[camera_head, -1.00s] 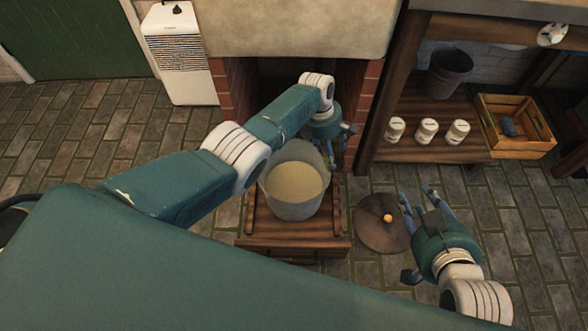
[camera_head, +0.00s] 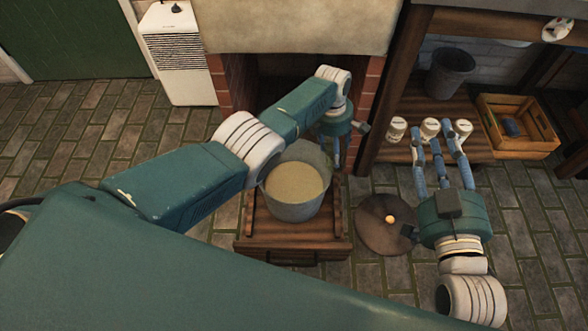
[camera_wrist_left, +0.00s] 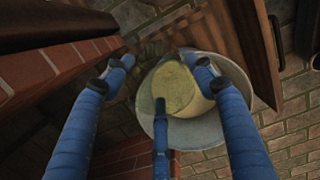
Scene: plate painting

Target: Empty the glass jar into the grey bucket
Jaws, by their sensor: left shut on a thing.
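A light grey bucket (camera_head: 297,212) with pale yellow contents (camera_head: 294,182) stands on a low wooden stand. It also shows in the left wrist view (camera_wrist_left: 208,130), below the fingers. My left gripper (camera_head: 338,165) is at the bucket's back right side. In the left wrist view its three fingers (camera_wrist_left: 158,80) are spread around a hold. A faint, see-through shape between them looks like the glass jar (camera_wrist_left: 138,62), but its outline and contents are hard to make out. My right gripper (camera_head: 438,145) is open and empty, its fingers up before the shelf.
White lidded containers (camera_head: 430,127) stand on the wooden shelf, behind my right fingers. A dark grey bucket (camera_head: 450,75) and a wooden crate (camera_head: 530,143) are there too. Brick fireplace walls (camera_head: 365,110) are close to my left gripper.

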